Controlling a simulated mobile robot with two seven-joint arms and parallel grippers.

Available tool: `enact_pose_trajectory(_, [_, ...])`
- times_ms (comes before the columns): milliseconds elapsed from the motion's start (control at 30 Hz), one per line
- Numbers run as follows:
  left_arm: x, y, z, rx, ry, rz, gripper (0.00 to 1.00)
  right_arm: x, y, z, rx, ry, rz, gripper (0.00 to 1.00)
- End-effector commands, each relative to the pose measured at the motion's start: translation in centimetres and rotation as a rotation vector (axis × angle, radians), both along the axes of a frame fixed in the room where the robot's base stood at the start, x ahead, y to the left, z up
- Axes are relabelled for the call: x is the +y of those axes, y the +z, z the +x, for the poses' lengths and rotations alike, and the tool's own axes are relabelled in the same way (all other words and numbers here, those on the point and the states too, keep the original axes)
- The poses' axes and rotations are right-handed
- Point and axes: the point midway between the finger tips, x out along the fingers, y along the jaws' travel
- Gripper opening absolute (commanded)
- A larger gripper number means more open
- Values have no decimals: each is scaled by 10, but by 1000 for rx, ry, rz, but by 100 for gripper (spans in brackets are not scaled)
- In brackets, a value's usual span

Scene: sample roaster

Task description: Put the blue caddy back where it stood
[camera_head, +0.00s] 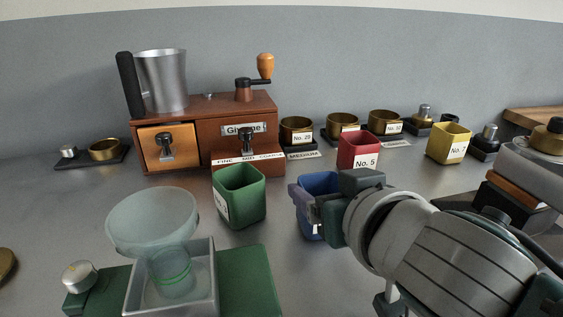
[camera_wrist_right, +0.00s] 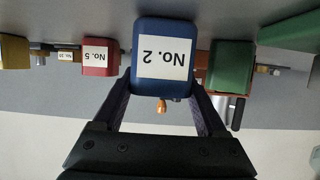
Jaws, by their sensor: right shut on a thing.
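The blue caddy (camera_head: 319,182) is at the middle right of the head view, with the green caddy on its left. In the right wrist view it (camera_wrist_right: 164,32) fills the top middle, its white "No. 2" label upside down. My right gripper (camera_head: 316,208) is shut on it, one finger on each side. The gripper hides much of the caddy in the head view. I cannot tell whether its base touches the counter. My left gripper is not in view.
A green caddy (camera_head: 239,196), a red "No. 5" caddy (camera_head: 358,150) and a yellow caddy (camera_head: 448,143) stand on the counter. A wooden grinder (camera_head: 205,128) stands behind. A glass funnel (camera_head: 152,222) is in front left. Bare counter lies between the green and blue caddies.

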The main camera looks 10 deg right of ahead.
Motion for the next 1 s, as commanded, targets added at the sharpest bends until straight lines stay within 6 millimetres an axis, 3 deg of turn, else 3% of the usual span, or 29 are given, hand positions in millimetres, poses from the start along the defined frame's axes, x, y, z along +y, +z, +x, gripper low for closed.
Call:
enact_pose_trajectory(67, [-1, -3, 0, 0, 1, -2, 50, 0, -4, 0, 0, 0, 1, 8])
enact_pose_trajectory(100, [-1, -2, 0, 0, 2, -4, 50, 0, -3, 0, 0, 0, 0, 78])
enact_pose_trajectory(300, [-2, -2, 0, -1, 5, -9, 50, 0, -3, 0, 1, 0, 0, 100])
enact_pose_trajectory(667, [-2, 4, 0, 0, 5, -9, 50, 0, 3, -6, 2, 0, 0, 100])
enact_pose_trajectory(1000, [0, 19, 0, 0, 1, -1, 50, -2, 30, -71, 3, 0, 3, 100])
